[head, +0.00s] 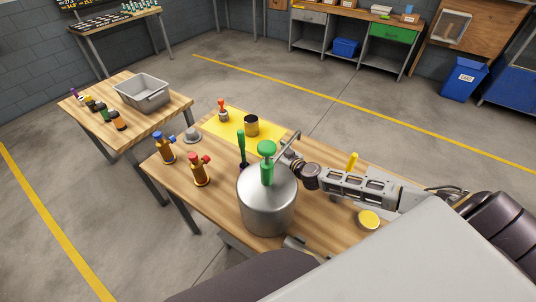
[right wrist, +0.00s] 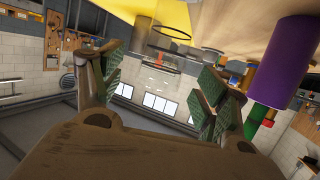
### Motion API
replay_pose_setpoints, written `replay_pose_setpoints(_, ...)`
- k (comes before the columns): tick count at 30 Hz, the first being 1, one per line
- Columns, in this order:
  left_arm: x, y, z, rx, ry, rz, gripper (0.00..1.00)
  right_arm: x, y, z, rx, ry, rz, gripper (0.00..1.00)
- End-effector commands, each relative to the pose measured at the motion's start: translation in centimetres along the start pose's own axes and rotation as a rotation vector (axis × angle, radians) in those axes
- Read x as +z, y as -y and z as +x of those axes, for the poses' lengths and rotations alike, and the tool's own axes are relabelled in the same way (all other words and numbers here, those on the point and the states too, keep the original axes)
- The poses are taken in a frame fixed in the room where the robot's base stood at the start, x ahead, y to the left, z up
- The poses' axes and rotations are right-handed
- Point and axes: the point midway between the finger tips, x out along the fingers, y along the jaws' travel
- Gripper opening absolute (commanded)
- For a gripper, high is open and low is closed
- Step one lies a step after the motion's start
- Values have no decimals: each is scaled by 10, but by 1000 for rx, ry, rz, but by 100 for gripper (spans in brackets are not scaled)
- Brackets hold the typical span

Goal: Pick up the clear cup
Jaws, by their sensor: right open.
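The clear cup (head: 251,125) stands upright on the yellow mat (head: 225,124), with a dark rim and a yellowish tint in the head view. In the right wrist view the see-through cup (right wrist: 168,46) shows upside down, beyond the fingertips and between their lines. My right gripper (head: 284,158) is near the mat's front corner, behind the metal tank and partly hidden by it. In the wrist view my right gripper (right wrist: 163,85) has its green-padded fingers spread and empty, apart from the cup. My left gripper is not in view.
A steel tank (head: 266,205) with a green handle (head: 266,164) stands close to the right gripper. Amber bottles (head: 200,172) stand at the left, and a red-topped bottle (head: 223,112) is on the mat. A purple cylinder (right wrist: 282,60) is at right in the wrist view.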

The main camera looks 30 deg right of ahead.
Motion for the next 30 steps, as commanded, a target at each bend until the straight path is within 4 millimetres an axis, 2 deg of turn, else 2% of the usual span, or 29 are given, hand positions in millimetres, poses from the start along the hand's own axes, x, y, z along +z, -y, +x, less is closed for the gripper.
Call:
replay_pose_setpoints(14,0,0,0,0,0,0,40,0,0,3,1,-1,1,74)
replay_pose_setpoints(30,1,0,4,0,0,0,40,4,3,40,2,-1,2,74)
